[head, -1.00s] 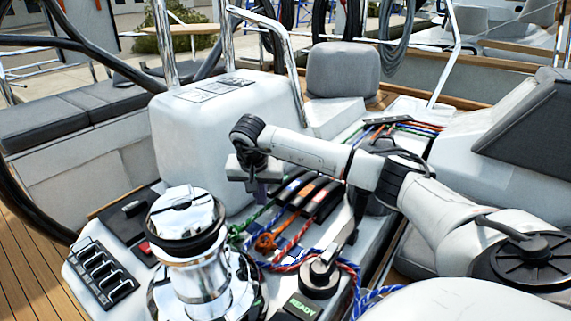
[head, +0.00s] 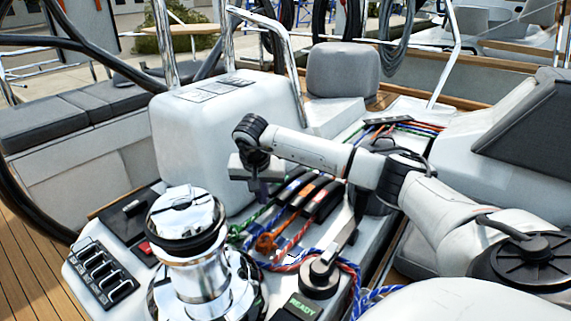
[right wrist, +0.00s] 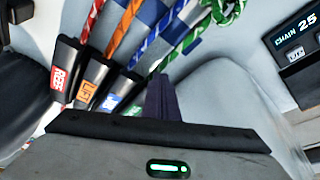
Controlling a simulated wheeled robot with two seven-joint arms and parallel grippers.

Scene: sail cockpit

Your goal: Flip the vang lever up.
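A row of black clutch levers (head: 322,202) lies along the ropes in the head view. In the right wrist view a red-labelled lever (right wrist: 64,72), an orange-labelled lever (right wrist: 88,88), a blue-labelled lever (right wrist: 113,98) and a partly hidden green-labelled one (right wrist: 134,111) lie side by side. I cannot read which is the vang lever. My right gripper (head: 257,193) is above the left end of the row; its dark fingers (right wrist: 162,98) show together as one narrow wedge, apparently shut and empty, just right of the green-labelled lever. My left gripper is out of view.
A chrome winch (head: 190,250) stands in front, left of the row. A winch handle (head: 335,255) stands to the right. A large white console (head: 225,140) rises behind my gripper. A chain display (right wrist: 297,38) shows at the right wrist view's upper right.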

